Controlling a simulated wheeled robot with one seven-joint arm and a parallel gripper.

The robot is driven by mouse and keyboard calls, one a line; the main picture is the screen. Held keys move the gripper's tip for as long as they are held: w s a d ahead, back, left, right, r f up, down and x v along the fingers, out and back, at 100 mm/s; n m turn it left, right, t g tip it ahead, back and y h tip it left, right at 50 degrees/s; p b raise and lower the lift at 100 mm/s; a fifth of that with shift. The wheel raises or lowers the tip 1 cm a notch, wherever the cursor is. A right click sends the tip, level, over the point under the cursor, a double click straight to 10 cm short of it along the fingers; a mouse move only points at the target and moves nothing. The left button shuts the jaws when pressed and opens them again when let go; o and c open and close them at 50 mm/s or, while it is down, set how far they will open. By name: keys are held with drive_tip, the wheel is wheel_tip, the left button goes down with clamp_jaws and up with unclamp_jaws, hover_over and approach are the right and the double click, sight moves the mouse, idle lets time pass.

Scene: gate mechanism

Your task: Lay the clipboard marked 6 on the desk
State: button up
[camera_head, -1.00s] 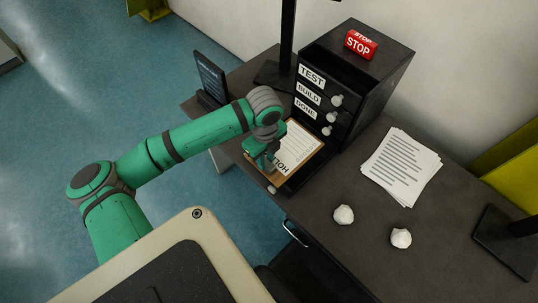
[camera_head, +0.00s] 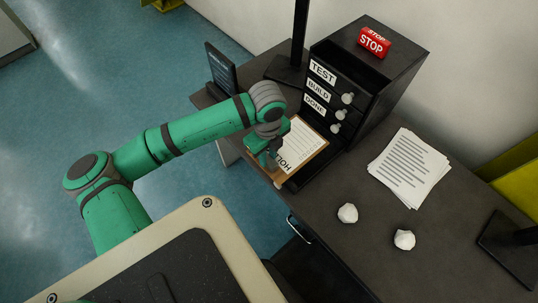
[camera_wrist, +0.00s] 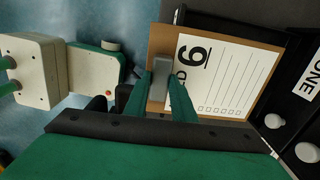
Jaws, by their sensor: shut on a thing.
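The clipboard (camera_head: 304,146) is brown with a white page and the upside-down letters HOL showing. It lies at or just above the open bottom drawer of the black cabinet (camera_head: 340,75); I cannot tell whether it touches. In the wrist view the clipboard (camera_wrist: 225,85) shows a large underlined 6 and a row of small boxes. My gripper (camera_wrist: 161,72) is shut on its near edge at the grey clip, and the fingers hide part of the heading. In the head view my gripper (camera_head: 266,160) is partly hidden by my arm. The dark desk (camera_head: 385,240) is beneath.
A paper stack (camera_head: 408,168) and two crumpled balls (camera_head: 347,212) (camera_head: 404,239) lie on the desk to the right. A red STOP block (camera_head: 374,42) tops the cabinet. A dark screen (camera_head: 220,72) stands behind my arm. Bare desk shows around the balls.

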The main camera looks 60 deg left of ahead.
drive_tip(key=shift+s+d+r, duration=0.1)
drive_tip(key=shift+s+r, duration=0.3)
drive_tip(key=shift+r, duration=0.4)
drive_tip(key=shift+s+r, duration=0.4)
drive_tip(key=shift+r, duration=0.35)
drive_tip(key=shift+s+d+r, duration=0.1)
drive_tip(key=shift+s+r, duration=0.3)
drive_tip(key=shift+r, duration=0.4)
drive_tip(key=shift+a, duration=0.1)
